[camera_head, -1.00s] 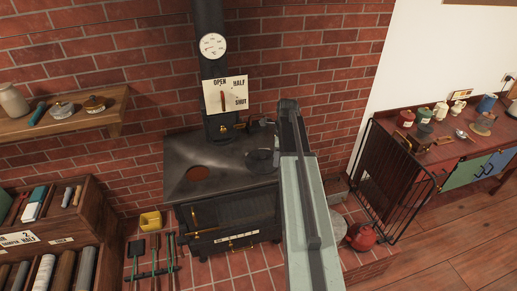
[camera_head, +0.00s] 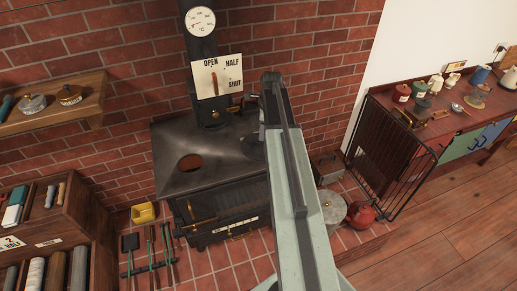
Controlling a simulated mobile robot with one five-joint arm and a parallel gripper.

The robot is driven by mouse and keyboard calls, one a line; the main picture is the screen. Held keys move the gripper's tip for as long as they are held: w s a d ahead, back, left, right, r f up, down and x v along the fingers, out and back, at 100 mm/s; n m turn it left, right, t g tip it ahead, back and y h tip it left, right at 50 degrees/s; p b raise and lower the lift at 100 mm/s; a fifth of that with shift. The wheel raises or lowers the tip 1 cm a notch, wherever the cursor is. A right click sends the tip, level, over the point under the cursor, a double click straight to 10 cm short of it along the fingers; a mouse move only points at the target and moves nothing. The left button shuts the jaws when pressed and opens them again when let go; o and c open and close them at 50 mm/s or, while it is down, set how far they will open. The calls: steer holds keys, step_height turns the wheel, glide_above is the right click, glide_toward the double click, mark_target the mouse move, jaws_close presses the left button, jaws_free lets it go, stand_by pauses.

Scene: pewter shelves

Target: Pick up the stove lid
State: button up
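The black stove (camera_head: 170,138) stands against the brick wall, with a reddish round opening (camera_head: 190,163) in the left of its top. A dark round disc, which looks like the stove lid (camera_head: 251,146), lies flat on the right of the stove top. My arm covers its right part. My pale green arm link reaches up from the bottom of the picture, over the right side of the stove. My gripper's fingers cannot be made out; they seem hidden behind the arm.
A stovepipe with an OPEN/HALF/SHUT plate (camera_head: 217,77) rises behind the stove. A wooden shelf (camera_head: 60,125) and bins are at left. Fire tools (camera_head: 150,255), a yellow box (camera_head: 144,212), a grey pot (camera_head: 333,208) and a red kettle (camera_head: 360,214) stand low. A black guard (camera_head: 390,155) is at right.

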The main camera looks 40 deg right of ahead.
mark_target(259, 144)
steer(key=f+b, duration=0.3)
steer(key=a+f+b, duration=0.1)
steer(key=f+b, duration=0.1)
steer(key=shift+w+f, duration=0.15)
steer(key=shift+w, duration=0.1)
steer(key=shift+r, duration=0.2)
jaws_close()
stand_by(0.9)
